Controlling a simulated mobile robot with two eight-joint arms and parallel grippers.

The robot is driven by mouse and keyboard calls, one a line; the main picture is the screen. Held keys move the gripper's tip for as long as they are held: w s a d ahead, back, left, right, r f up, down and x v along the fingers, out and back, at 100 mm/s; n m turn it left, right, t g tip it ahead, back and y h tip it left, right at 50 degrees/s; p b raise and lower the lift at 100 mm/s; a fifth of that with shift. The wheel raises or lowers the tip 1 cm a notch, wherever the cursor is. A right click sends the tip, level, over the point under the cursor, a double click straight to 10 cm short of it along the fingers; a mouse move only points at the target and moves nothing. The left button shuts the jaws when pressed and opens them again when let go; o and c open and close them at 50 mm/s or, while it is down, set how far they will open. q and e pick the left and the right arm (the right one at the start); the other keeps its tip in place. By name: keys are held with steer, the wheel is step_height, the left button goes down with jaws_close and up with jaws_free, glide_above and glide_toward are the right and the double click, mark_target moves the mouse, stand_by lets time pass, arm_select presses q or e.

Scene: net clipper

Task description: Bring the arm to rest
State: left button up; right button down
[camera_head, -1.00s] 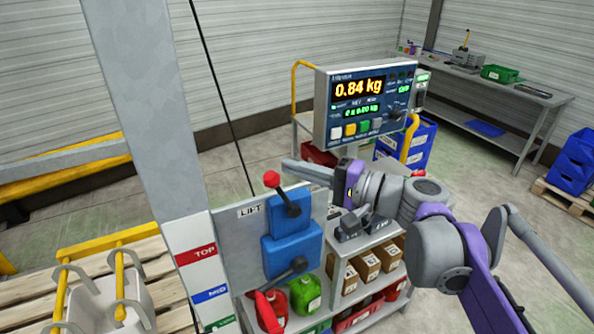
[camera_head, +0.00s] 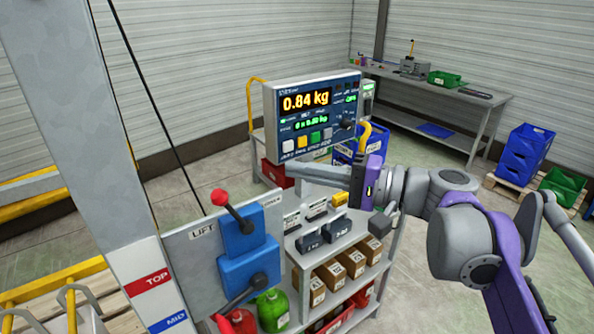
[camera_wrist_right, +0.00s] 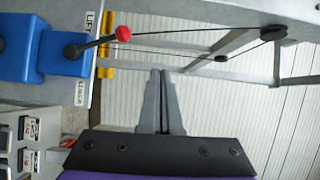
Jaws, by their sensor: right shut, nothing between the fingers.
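My right arm comes in from the right in the head view. Its gripper (camera_head: 292,171) points left, shut and empty, below the scale display and to the right of the blue lift lever box. The closed fingers also show in the right wrist view (camera_wrist_right: 158,76), with nothing between them. The red-knobbed lift lever (camera_head: 219,197) stands apart from the fingertips; it also shows in the wrist view (camera_wrist_right: 122,33). My left gripper is not in view.
The scale display (camera_head: 312,115) reads 0.84 kg, close behind my right gripper. A shelf (camera_head: 345,244) with small boxes and bottles stands below the arm. A grey post (camera_head: 85,130) rises at left.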

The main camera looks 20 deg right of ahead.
steer(key=s+a+f+n+g+h, duration=0.15)
steer(key=s+f+h, duration=0.25)
steer(key=f, duration=0.8)
steer(key=s+a+f+n+g+h, duration=0.1)
steer(key=s+a+f+g+h, duration=0.15)
steer(key=f, duration=0.95)
steer(key=s+d+f+n+h, duration=0.2)
steer(key=s+d+f+h, duration=0.1)
steer(key=f, duration=0.4)
steer(key=s+d+f+n+h, duration=0.2)
steer(key=s+d+f+h, duration=0.2)
steer(key=d+f, duration=0.1)
steer(key=shift+f+h, duration=0.35)
steer(key=shift+f, duration=0.55)
steer(key=shift+n, duration=0.25)
